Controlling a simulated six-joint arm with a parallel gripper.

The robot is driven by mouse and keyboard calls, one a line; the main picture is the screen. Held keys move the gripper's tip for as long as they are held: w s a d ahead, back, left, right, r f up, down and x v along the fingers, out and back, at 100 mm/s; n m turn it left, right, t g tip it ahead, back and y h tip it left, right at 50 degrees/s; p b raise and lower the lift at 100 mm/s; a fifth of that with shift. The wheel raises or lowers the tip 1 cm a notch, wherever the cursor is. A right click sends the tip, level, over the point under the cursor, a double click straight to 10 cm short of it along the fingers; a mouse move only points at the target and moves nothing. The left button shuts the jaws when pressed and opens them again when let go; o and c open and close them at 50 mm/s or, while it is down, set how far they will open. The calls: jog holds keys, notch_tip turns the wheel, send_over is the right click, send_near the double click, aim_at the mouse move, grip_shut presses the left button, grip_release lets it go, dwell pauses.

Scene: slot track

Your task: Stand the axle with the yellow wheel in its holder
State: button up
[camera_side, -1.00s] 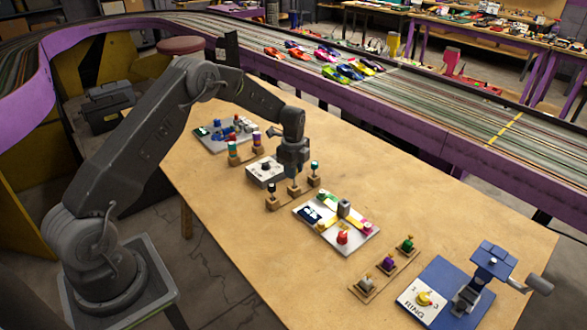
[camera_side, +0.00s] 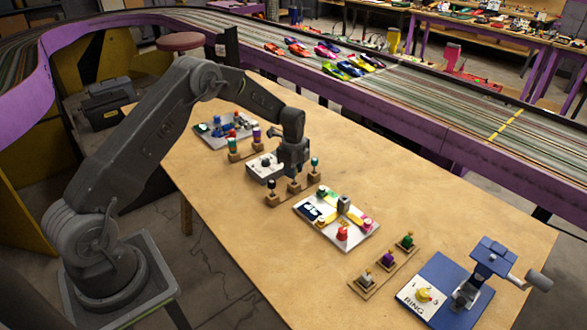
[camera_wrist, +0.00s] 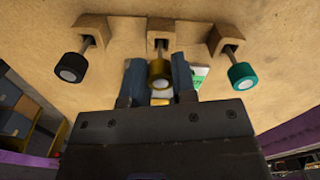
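The yellow wheel (camera_wrist: 159,72) is between my gripper's fingers (camera_wrist: 159,82) in the wrist view, with no clear gap on either side. Its short axle runs in line with the middle wooden holder (camera_wrist: 161,27). How deep the axle sits in the holder cannot be told. In the side view my gripper (camera_side: 294,174) is low over the middle block (camera_side: 294,188) of a row of three and hides the wheel. An axle with a black wheel (camera_wrist: 71,67) stands in one neighbouring block, one with a teal wheel (camera_wrist: 242,75) in the other.
Close by are a white box with a knob (camera_side: 262,168) and a white board with coloured parts (camera_side: 350,235). Another holder row (camera_side: 385,268) and a blue press-like fixture (camera_side: 445,285) stand at the front right.

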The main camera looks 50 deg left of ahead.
jog(key=o, duration=0.5)
jog(key=shift+o, duration=0.2)
jog(key=s+d+r+n+t, duration=0.1)
jog(key=s+d+r+n, duration=0.1)
jog(key=r, duration=0.9)
jog(key=s+d+r+n, duration=0.1)
jog(key=s+d+r, duration=0.2)
jog(key=r, duration=0.9)
jog(key=s+d+r+n+t, duration=0.1)
jog(key=s+d+r+n, duration=0.3)
jog(key=s, duration=0.4)
jog(key=s+d+r+n+t, duration=0.25)
jog(key=s+d+r, duration=0.25)
jog(key=s, duration=0.4)
jog(key=s+d+f+n+t, duration=0.1)
jog(key=s+n, duration=0.4)
jog(key=s, duration=0.6)
notch_tip(320, 180, down, 2)
jog(key=shift+d, duration=0.8)
